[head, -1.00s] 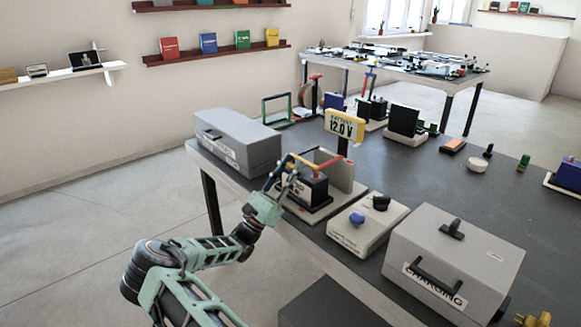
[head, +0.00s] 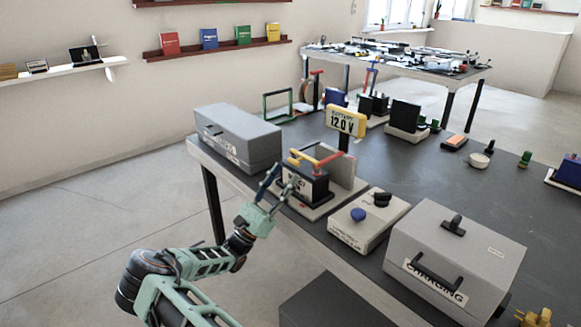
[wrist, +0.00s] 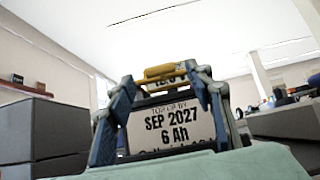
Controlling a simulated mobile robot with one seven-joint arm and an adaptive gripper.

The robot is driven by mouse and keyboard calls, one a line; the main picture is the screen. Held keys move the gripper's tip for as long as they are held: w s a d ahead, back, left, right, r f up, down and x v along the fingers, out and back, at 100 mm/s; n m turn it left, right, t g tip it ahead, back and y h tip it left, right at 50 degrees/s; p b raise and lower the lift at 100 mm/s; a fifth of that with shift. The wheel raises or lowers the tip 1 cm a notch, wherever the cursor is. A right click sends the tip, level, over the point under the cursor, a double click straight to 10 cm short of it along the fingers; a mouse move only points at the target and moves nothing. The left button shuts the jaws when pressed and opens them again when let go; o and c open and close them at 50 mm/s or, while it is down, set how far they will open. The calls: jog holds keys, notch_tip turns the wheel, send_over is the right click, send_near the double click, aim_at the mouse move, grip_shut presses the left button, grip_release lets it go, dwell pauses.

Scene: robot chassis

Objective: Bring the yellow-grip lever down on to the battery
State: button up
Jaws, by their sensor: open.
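The battery (head: 309,187) is a dark block with a pale label, standing on a light base near the table's front edge. The yellow-grip lever (head: 302,158) is at the battery's top, beside a red lever (head: 329,157). In the wrist view the yellow grip (wrist: 165,72) lies crosswise at the top of the battery label (wrist: 172,124). Whether the lever touches the battery is hidden. My gripper (head: 281,178) is open and empty, just in front of the battery and below the grip. Its two fingers (wrist: 163,92) frame the label in the wrist view.
A yellow 12.0 V display (head: 346,121) stands behind the battery. A grey case (head: 238,140) is to the left. A control box with a blue knob (head: 357,215) and a grey charging case (head: 455,256) are to the right. Open floor lies at the front left.

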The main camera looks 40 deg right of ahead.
jog(key=v, duration=0.7)
jog(key=shift+f, duration=0.15)
